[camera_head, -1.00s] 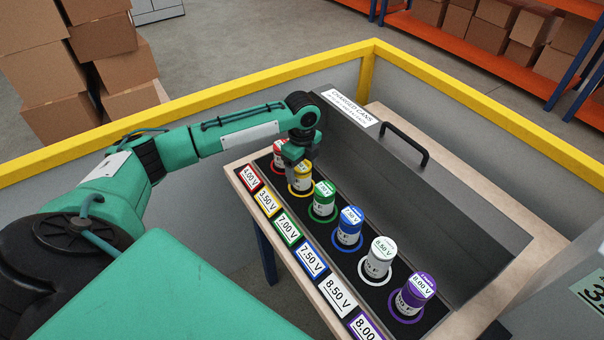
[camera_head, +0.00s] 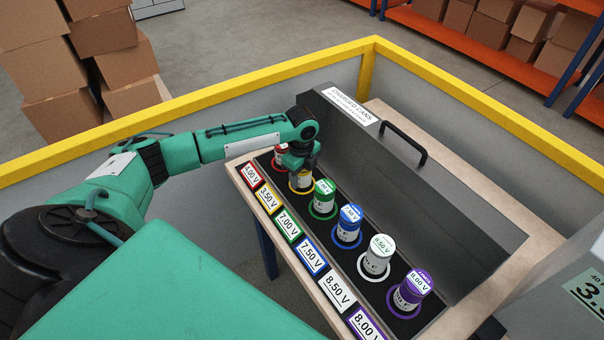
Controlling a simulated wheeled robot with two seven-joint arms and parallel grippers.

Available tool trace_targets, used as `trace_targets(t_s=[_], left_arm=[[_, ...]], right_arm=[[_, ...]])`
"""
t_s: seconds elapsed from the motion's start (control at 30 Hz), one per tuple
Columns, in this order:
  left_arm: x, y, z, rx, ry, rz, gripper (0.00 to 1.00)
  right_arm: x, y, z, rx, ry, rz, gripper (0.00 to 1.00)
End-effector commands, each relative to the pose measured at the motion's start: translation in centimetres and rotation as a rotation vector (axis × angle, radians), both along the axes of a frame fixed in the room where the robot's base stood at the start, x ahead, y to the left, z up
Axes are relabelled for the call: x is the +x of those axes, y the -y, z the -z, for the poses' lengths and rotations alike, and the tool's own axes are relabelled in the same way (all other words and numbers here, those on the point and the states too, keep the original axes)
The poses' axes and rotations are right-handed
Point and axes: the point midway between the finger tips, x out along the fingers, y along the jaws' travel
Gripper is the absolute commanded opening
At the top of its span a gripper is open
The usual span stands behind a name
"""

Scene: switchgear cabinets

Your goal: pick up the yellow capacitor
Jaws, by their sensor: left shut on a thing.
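The yellow capacitor (camera_head: 301,181) stands in its yellow ring, second from the far end of the row in the black tray (camera_head: 331,252). My left gripper (camera_head: 302,168) points down over it and is shut on it, hiding its top and much of its sides. I cannot see any gap between the can and its place. The yellow label reading 3.50 V (camera_head: 268,199) lies in front of it. My right gripper is not in view.
A red capacitor (camera_head: 281,160) is close behind the gripper and a green one (camera_head: 323,194) close in front. Blue, white and purple cans continue the row. A grey box with a black handle (camera_head: 405,143) rises along the right side. A yellow rail (camera_head: 369,80) borders the area.

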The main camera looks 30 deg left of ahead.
Motion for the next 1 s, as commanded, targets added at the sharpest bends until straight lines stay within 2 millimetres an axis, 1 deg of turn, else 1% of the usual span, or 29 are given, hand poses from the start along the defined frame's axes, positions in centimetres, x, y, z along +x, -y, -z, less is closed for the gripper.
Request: trace_targets(t_s=[0.17, 0.27, 0.37, 0.47, 0.7, 0.8, 0.9, 1.0], left_arm=[[0.1, 0.0, -0.5, 0.0, 0.002, 0.0, 0.2], [0.1, 0.0, -1.3, 0.0, 0.003, 0.001, 0.2], [0.1, 0.0, -2.8, -0.001, 0.005, 0.002, 0.2], [0.2, 0.0, -5.1, 0.0, 0.006, 0.001, 0.2], [0.1, 0.0, -12.1, -0.001, 0.007, 0.001, 0.2], [0.1, 0.0, -14.8, -0.001, 0.006, 0.001, 0.2], [0.1, 0.0, -16.9, -0.002, 0.005, 0.001, 0.2], [0.1, 0.0, -18.5, -0.001, 0.004, 0.0, 0.2]], right_arm=[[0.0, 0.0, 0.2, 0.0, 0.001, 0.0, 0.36], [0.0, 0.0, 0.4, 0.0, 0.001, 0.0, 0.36], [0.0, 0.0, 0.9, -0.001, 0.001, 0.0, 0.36], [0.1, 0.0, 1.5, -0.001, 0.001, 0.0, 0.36], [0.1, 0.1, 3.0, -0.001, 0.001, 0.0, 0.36], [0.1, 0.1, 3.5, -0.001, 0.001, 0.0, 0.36], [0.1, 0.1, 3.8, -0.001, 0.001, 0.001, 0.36], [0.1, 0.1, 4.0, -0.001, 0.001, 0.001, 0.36]])
